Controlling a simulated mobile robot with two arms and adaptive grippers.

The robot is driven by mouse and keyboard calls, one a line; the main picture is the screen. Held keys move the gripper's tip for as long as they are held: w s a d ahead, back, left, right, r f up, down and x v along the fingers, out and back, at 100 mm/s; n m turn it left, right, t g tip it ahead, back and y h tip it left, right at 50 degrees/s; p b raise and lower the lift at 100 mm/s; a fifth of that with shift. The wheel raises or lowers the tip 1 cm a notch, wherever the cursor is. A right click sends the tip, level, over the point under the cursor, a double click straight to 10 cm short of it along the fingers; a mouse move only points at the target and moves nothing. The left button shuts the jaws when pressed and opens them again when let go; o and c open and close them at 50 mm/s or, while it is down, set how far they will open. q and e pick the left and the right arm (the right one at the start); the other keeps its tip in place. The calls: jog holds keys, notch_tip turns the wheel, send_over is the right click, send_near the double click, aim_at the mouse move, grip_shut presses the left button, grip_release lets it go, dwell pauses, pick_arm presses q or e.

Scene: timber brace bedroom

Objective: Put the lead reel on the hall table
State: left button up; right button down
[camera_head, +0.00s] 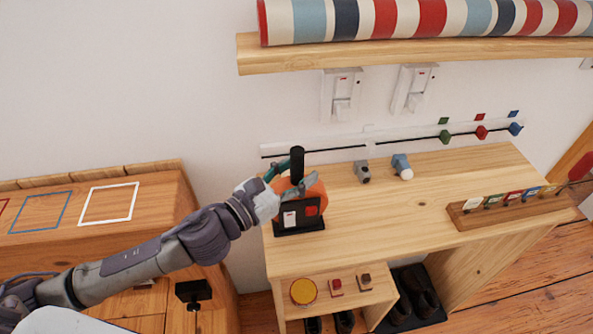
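An orange reel (315,190) with an upright black post (297,158) and a black base (299,224) is at the left end of a light wooden table (400,225). The base front carries a white patch and a red patch. My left gripper (291,183) is at the reel, with its fingers spread to either side of the post's lower part. The gripper hides part of the reel, and whether the fingers press on it cannot be told. The base appears to rest on the tabletop. My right gripper is not in view.
Two small grey fittings (362,172) (402,167) stand at the table's back. A rack with coloured tags (510,205) lies at its right. A lower shelf (345,300) holds a yellow disc (303,291). A wooden cabinet (150,235) with coloured outlines stands left. The table's middle is clear.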

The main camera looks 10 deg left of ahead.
pick_arm(q)
jog(key=shift+r, duration=0.15)
jog(key=shift+s+a, duration=0.15)
jog(key=shift+s, duration=0.1)
jog(key=b+v, duration=0.3)
jog(key=v, duration=0.8)
jog(key=shift+s+b, duration=0.15)
jog(key=shift+b, duration=0.2)
jog(key=shift+a, duration=0.15)
